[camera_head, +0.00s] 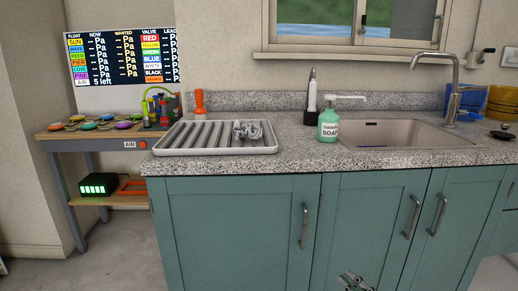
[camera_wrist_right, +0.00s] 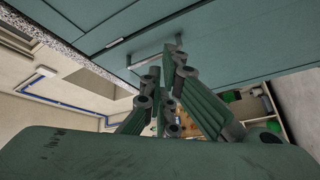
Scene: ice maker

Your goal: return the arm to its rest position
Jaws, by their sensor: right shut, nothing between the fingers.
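My right gripper (camera_head: 356,281) shows at the bottom edge of the head view, low in front of the teal cabinet doors (camera_head: 385,215). Only its finger end is visible there; the rest of the arm is cut off. In the right wrist view its fingers (camera_wrist_right: 172,92) are close together and hold nothing. A cabinet handle (camera_wrist_right: 155,52) shows just beyond the fingertips in that view; I cannot tell whether they touch. My left gripper is not in view.
The granite counter (camera_head: 300,155) carries a grey drying tray (camera_head: 170,138), a soap bottle (camera_head: 328,125) and a sink (camera_head: 385,135). Door handles (camera_head: 304,228) stick out from the cabinet. A side table (camera_head: 60,135) with coloured discs stands at left. Grey floor (camera_head: 125,258) there is clear.

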